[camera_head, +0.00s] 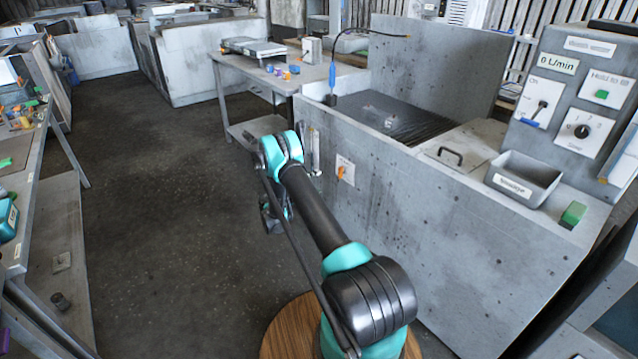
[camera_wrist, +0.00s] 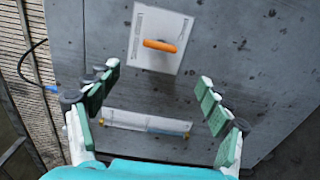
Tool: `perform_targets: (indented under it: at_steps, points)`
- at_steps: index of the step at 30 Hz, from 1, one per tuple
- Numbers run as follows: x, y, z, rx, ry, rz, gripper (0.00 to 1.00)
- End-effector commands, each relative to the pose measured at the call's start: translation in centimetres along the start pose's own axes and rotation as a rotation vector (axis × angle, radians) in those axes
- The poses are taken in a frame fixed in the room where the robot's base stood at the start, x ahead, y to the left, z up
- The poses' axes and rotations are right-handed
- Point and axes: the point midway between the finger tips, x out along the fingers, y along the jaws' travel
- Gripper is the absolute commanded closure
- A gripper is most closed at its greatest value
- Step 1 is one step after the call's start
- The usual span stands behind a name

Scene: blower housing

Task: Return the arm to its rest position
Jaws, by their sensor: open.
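My arm (camera_head: 315,208), black and teal, rises from a round wooden base and bends down at its far end beside the grey cabinet. My gripper (camera_head: 273,212) hangs low there, small and partly hidden by my own links. In the wrist view my gripper (camera_wrist: 158,76) is open, its green-padded fingers spread wide with nothing between them. It faces the cabinet's side, where a white plate (camera_wrist: 140,58) carries an orange handle (camera_wrist: 160,46). The same orange handle (camera_head: 340,172) shows right of my arm in the head view.
The grey cabinet (camera_head: 440,240) stands close on the right, with a grey bin (camera_head: 523,178) and a control panel (camera_head: 575,95) on top. A workbench (camera_head: 30,190) is at left; the floor (camera_head: 150,200) between is clear.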

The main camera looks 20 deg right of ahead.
Motion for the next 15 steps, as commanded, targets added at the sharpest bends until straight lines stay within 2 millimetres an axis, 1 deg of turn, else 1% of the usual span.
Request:
perform_targets:
  at_steps: [5, 8, 11, 15]
  points:
    - [0.0, 0.0, 0.0, 0.000, 0.000, 0.000, 0.21]
    - [0.1, 0.4, 0.0, 0.002, 0.000, -0.011, 0.21]
    - [0.3, 1.7, 0.1, 0.010, 0.000, -0.046, 0.21]
    - [0.7, 4.6, 0.7, 0.030, 0.002, -0.135, 0.21]
